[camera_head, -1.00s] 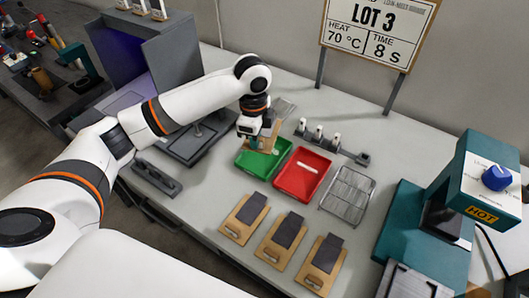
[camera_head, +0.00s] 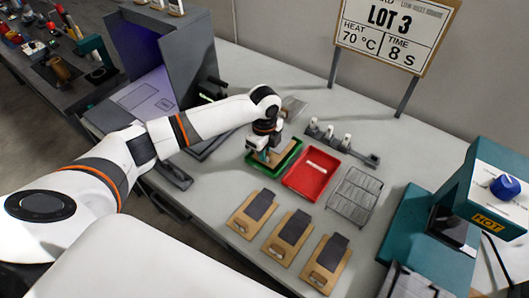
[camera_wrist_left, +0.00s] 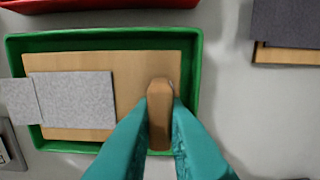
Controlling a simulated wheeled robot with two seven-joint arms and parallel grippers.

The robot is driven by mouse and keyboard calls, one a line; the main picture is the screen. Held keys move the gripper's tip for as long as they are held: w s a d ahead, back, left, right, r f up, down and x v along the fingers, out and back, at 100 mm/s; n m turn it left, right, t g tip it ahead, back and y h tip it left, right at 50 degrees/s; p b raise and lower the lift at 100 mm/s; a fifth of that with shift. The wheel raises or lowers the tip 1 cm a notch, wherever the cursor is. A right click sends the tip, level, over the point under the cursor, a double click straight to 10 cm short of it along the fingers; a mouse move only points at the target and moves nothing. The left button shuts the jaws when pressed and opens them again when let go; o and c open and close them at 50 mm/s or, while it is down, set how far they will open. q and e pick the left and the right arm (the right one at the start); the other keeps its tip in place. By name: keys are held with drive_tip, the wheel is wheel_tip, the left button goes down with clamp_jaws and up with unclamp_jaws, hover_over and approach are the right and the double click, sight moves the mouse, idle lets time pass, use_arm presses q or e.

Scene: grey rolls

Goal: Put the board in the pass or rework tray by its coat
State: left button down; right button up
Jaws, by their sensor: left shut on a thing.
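A light wooden board (camera_wrist_left: 85,65) with a speckled grey patch (camera_wrist_left: 78,98) lies within the rim of the green tray (camera_wrist_left: 198,60) in the left wrist view. A grey piece (camera_wrist_left: 18,100) reaches past the tray's left wall. My left gripper (camera_wrist_left: 160,125) is shut on the board's brown handle (camera_wrist_left: 160,95). In the head view the gripper (camera_head: 264,156) is over the green tray (camera_head: 277,176), with the board (camera_head: 286,149) beneath it. I cannot tell whether the board rests fully on the tray floor. The red tray (camera_head: 303,186) stands beside it. My right gripper is not in view.
Several wooden boards with dark patches, one here (camera_head: 292,232), lie in front. A wire rack (camera_head: 355,195) is right of the red tray. A teal press marked HOT (camera_head: 475,200) stands at the right. A rack with white-topped tools (camera_head: 342,143) is behind the trays.

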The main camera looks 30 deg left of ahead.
use_arm(q)
drive_tip(key=shift+f, duration=0.55)
drive_tip(key=shift+f, duration=0.1)
drive_tip(key=c, duration=1.5)
unclamp_jaws()
drive_tip(key=shift+o, duration=0.2)
wheel_tip(320, 180, up, 12)
drive_tip(key=b, duration=0.1)
drive_tip(key=shift+s, duration=0.1)
